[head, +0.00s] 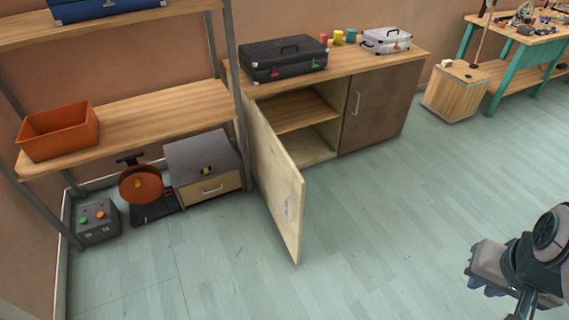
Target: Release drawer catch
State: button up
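A grey cabinet box (203,150) stands on the floor under the wooden shelf at the left. It has a pale wooden drawer front (215,188) with a small metal handle (212,190), and the drawer looks closed. A small black and yellow fitting (207,170) sits at the top front of the box, above the drawer; it may be the catch, but it is too small to tell its state. Part of my arm shows at the lower right, well away from the drawer across open floor. I cannot make out my gripper's fingers.
A cupboard door (277,180) stands swung open into the room, right of the drawer box. A scale with an orange pan (141,184) stands close left of the box, and a grey button box (97,222) farther left. The floor in front (400,210) is clear.

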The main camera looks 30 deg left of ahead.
aim_at(203, 172)
jog(key=z, duration=0.1)
jog(key=k, duration=0.35)
jog(key=u, duration=1)
jog(key=i, duration=0.55)
jog(key=u, duration=0.5)
jog(key=k, duration=0.65)
jog(key=u, duration=0.5)
jog(key=i, duration=0.6)
jog(key=u, duration=0.85)
jog(key=i, duration=1.4)
jog(key=z, duration=0.8)
jog(key=i, duration=0.85)
jog(key=z, duration=0.95)
